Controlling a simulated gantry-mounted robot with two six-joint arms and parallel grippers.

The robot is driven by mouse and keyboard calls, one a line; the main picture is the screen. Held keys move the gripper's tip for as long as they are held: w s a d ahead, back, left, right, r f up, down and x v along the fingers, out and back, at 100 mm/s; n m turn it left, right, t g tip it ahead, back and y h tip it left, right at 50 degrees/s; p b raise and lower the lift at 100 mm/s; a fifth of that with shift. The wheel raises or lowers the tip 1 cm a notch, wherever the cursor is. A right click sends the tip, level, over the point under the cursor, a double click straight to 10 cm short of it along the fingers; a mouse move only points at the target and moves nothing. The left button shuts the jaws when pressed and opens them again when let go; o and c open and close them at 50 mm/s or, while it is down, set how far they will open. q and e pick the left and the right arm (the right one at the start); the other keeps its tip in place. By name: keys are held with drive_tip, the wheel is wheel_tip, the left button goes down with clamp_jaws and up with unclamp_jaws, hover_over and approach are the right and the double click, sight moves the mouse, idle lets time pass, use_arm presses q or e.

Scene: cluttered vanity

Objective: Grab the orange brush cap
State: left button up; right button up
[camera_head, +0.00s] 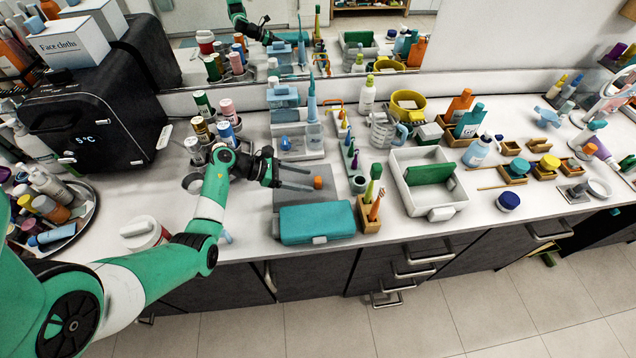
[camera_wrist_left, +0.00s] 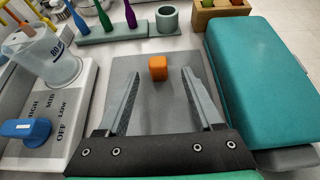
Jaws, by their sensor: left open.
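The orange brush cap (camera_head: 317,182) is a small block on a flat grey pad (camera_head: 290,199) at the counter's middle. My left gripper (camera_head: 312,179) is open, its two fingers pointing right toward the cap. In the left wrist view the orange brush cap (camera_wrist_left: 158,67) lies on the grey pad (camera_wrist_left: 122,63), just past the open fingertips of my left gripper (camera_wrist_left: 159,72) and between their lines. The fingers do not appear to touch it. My right gripper is not in view.
A teal case (camera_head: 316,222) lies along the pad's front edge. A water flosser (camera_head: 300,140) stands behind the pad. A green holder (camera_head: 357,184) and wooden brush box (camera_head: 368,214) stand to the right, beside a white tray (camera_head: 428,187).

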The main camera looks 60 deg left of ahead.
sight(318, 179)
use_arm(q)
drive_tip(key=b+x, duration=0.1)
drive_tip(key=x, duration=0.4)
drive_tip(key=shift+w+a+r, duration=0.1)
drive_tip(key=shift+w, duration=0.05)
drive_tip(key=shift+c, duration=0.3)
clamp_jaws()
